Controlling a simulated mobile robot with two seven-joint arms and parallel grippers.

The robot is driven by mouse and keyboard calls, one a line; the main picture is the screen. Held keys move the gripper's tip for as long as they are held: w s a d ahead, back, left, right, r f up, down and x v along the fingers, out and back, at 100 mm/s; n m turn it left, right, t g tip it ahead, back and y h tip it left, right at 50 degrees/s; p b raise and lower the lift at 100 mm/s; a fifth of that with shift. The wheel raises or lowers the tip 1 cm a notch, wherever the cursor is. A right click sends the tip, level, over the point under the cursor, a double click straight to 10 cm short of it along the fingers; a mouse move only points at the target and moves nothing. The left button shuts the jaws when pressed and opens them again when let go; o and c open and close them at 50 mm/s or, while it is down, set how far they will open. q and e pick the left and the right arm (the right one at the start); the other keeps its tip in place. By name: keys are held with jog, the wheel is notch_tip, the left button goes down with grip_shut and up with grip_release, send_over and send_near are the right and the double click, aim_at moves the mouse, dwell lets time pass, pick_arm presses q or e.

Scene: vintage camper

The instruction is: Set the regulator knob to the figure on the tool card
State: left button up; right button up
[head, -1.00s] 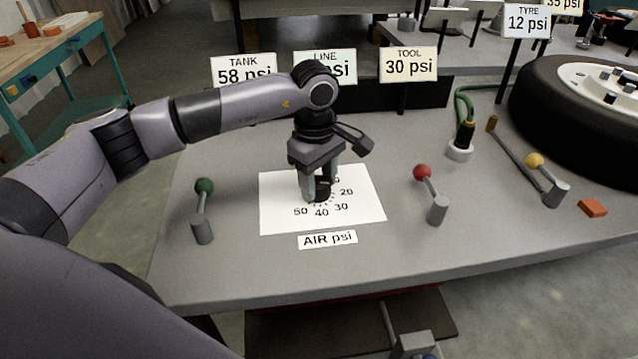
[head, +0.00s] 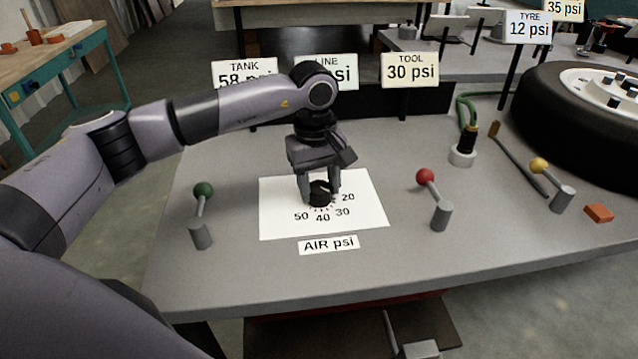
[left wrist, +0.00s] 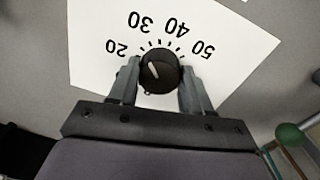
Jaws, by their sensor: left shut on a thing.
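The black regulator knob (head: 320,194) sits on a white dial sheet (head: 275,220) above the AIR psi label (head: 328,245). My left gripper (head: 320,198) points down with a finger on each side of the knob, shut on it. In the left wrist view the knob (left wrist: 160,72) sits between the fingertips. Its pale pointer mark leans up and left, toward the side with 20 and 30; I cannot read the exact figure. The tool card (head: 410,70) reads 30 psi. My right gripper is not in view.
A green-knobbed lever (head: 202,215) stands left of the dial, a red-knobbed lever (head: 435,200) right. The TANK card (head: 244,75) reads 58 psi; my arm partly covers the LINE card (head: 345,70). A tyre (head: 585,110), yellow-knobbed lever (head: 555,185) and orange block (head: 598,213) are at right.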

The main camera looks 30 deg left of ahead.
aim_at(317, 189)
pick_arm(q)
jog(key=shift+r, duration=0.1)
jog(key=o, duration=1.1)
jog(key=shift+c, duration=0.2)
notch_tip(317, 189, up, 7)
jog(key=shift+s+a+r, duration=0.1)
jog(key=shift+s, duration=0.05)
